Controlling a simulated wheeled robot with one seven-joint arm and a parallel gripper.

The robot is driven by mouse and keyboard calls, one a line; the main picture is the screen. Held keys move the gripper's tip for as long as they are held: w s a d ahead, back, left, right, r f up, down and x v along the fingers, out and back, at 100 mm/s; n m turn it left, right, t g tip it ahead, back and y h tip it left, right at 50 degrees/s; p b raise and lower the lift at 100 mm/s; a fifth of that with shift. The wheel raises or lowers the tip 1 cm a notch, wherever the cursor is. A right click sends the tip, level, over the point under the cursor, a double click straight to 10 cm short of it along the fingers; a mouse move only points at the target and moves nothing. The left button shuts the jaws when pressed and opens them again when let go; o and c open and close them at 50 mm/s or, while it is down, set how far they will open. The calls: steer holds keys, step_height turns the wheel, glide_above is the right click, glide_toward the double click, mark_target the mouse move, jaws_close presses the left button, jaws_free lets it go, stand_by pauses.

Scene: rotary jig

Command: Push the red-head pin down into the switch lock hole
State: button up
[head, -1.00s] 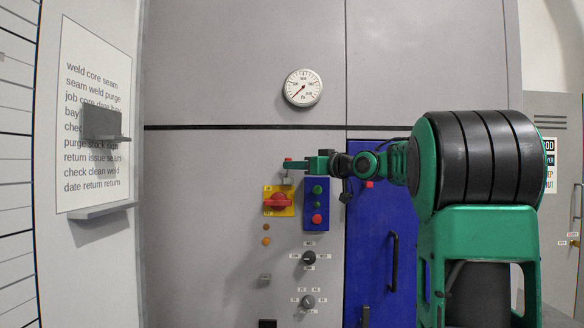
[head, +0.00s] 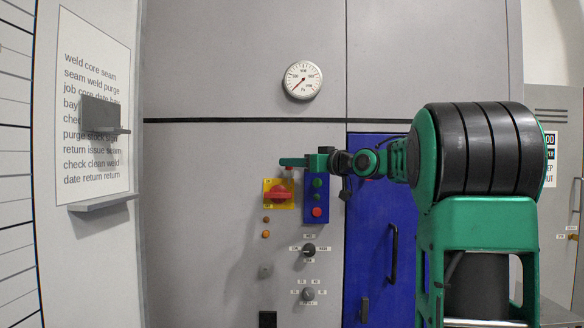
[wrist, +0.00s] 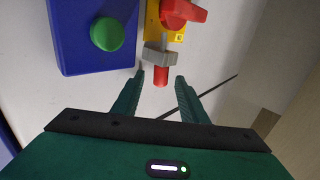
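The red-head pin (wrist: 160,76) shows in the wrist view as a short red cylinder at the grey lock bracket (wrist: 160,55). How deep it sits in the hole cannot be told. My gripper (wrist: 161,76) is open, with one fingertip on each side of the pin and visible gaps to it. In the head view my gripper (head: 293,161) reaches left in front of the panel, above the switch. A small bit of red (head: 289,168) shows just under the fingers; the rest there is hidden. The red rotary switch (head: 279,194) is on a yellow plate (head: 269,205).
A blue button box (head: 317,200) with green and red buttons is close on the right of the switch, below my wrist. A blue door (head: 372,240) with a handle is farther right. The wall above my gripper is clear, apart from the gauge (head: 303,80).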

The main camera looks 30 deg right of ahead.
steer(key=shift+s, duration=0.1)
steer(key=s+d, duration=0.2)
steer(key=s, duration=0.8)
steer(key=shift+s, duration=0.15)
steer(key=shift+f, duration=0.15)
steer(key=s+a+f+m+g+h, duration=0.1)
steer(key=s+a+f+m+g, duration=0.15)
steer(key=f, duration=0.65)
steer(key=s+a+f+m+g+h, duration=0.1)
steer(key=s+f+g, duration=0.3)
steer(key=f, duration=0.5)
steer(key=s+a+f+m+g+h, duration=0.1)
steer(key=s+a+f+m+g, duration=0.15)
steer(key=f, duration=0.75)
steer(key=s+a+f+m+g, duration=0.1)
steer(key=s+f+g, duration=0.2)
steer(key=s+f, duration=0.2)
steer(key=s+a+f+g, duration=0.2)
steer(key=s+f, duration=0.2)
steer(key=s, duration=0.7)
steer(key=s+a+f+m+g, duration=0.1)
steer(key=s+a+f+g, duration=0.1)
steer(key=s+f, duration=0.3)
steer(key=s+g, duration=0.1)
steer(key=s, duration=0.1)
steer(key=shift+s+a+f+m+g, duration=0.2)
steer(key=shift+s+f+m+g, duration=0.1)
steer(key=shift+s+f, duration=0.1)
